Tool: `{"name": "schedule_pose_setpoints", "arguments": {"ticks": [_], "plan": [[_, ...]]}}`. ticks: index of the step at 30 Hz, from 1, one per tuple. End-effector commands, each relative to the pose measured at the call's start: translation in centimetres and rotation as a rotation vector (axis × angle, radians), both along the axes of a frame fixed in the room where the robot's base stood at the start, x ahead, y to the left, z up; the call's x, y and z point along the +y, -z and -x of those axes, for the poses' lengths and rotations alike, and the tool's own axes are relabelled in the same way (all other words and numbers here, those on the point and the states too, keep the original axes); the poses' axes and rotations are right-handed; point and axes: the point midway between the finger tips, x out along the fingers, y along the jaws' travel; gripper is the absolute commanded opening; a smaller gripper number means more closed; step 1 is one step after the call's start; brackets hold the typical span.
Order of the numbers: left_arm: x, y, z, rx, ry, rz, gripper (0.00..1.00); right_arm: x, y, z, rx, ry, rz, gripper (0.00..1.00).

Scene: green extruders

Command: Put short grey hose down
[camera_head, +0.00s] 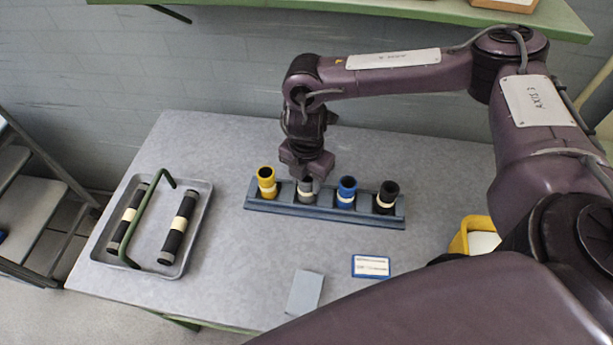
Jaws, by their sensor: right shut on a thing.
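The short grey hose (306,186) stands upright in the blue-grey rack (325,211), in the second place from the left. It sits between a yellow hose (267,183) and a blue hose (346,191); a black hose (387,197) stands at the right end. My right gripper (307,175) comes down from above and is shut on the grey hose at its top. The fingertips are small and partly hidden by the gripper body. I cannot tell whether the hose's foot rests fully in the rack. My left gripper is not in view.
A grey tray (203,196) with a green handle (143,215) and two black rollers with cream bands stands at the left. A grey card (305,292) and a blue-edged card (371,266) lie in front. A yellow container (461,237) is at the right. A green shelf (400,10) hangs above.

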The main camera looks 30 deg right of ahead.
Motion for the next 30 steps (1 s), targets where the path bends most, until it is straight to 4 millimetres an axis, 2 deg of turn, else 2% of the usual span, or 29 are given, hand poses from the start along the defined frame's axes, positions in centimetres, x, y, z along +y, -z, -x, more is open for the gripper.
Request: {"name": "schedule_pose_setpoints", "arguments": {"ticks": [11, 12, 16, 25, 30], "plan": [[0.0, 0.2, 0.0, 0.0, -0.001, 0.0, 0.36, 0.0, 0.5, 0.0, 0.001, 0.001, -0.001, 0.14], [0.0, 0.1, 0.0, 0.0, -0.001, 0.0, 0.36, 0.0, 0.5, 0.0, 0.0, 0.0, 0.0, 0.43], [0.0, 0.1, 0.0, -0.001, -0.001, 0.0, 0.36, 0.0, 0.4, 0.0, 0.0, 0.0, 0.0, 0.6], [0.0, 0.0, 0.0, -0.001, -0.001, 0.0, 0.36, 0.0, 0.2, 0.0, -0.001, 0.0, -0.001, 0.61], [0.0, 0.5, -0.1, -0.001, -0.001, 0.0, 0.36, 0.0, -1.2, -0.1, -0.003, 0.0, -0.002, 0.61]]}}
